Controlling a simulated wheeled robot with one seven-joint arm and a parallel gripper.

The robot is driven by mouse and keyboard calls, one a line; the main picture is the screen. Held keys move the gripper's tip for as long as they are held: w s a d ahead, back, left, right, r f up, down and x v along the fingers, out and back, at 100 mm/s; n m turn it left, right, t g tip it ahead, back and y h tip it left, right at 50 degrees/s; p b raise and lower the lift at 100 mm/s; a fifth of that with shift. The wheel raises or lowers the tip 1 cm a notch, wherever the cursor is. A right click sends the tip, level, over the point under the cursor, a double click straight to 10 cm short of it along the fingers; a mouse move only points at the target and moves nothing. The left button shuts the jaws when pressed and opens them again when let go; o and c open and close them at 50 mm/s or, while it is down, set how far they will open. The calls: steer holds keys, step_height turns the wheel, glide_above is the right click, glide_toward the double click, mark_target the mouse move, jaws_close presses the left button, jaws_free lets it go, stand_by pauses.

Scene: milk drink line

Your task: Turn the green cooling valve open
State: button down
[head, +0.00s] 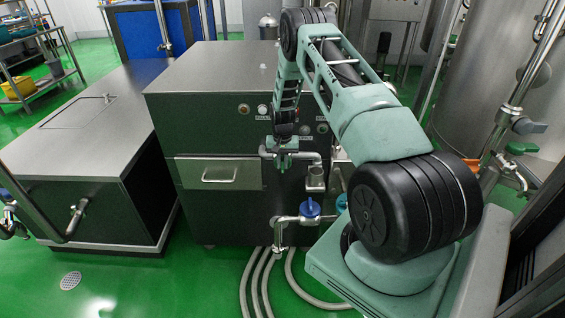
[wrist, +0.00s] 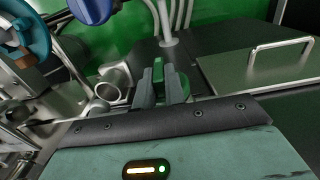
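A green valve handle (wrist: 184,82) shows at the fingertips in the wrist view. It sits on metal pipework on the front of the dark steel cabinet (head: 205,110). My gripper (head: 284,150) is at this pipework in the head view, pointing down. In the wrist view my gripper's (wrist: 160,88) two grey fingers are close together, right at the green handle. The fingers partly cover the handle, and I cannot tell whether they grip it or only stand around it. The handle's angle is unclear.
A blue valve (head: 311,208) is on the pipe below, and a teal handwheel (wrist: 32,32) is close by. A drawer with a handle (head: 219,176) is left of my gripper. Another green handle (head: 522,148) is by the tank at right. Hoses (head: 262,285) lie on the floor.

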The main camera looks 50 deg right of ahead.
steer(key=shift+w+a+b, duration=0.1)
steer(key=shift+b, duration=0.25)
steer(key=shift+w+a+f+g+h+b, duration=0.1)
steer(key=shift+w+f+g+h+b, duration=0.05)
steer(key=shift+g+h+b, duration=0.4)
steer(key=g+h+b, duration=0.3)
steer(key=g+b, duration=0.1)
steer(key=b, duration=0.4)
steer(key=w+f+g+h+b, duration=0.1)
steer(key=g+h+b, duration=0.3)
steer(key=b, duration=0.4)
steer(key=a+f+g+h+b, duration=0.1)
steer(key=g+h+b, duration=0.2)
steer(key=b, duration=0.5)
steer(key=shift+w+g+h, duration=0.15)
steer(key=shift+g+h, duration=0.2)
steer(key=shift+g, duration=0.4)
steer(key=c, duration=1.5)
jaws_free()
steer(key=shift+o, duration=0.2)
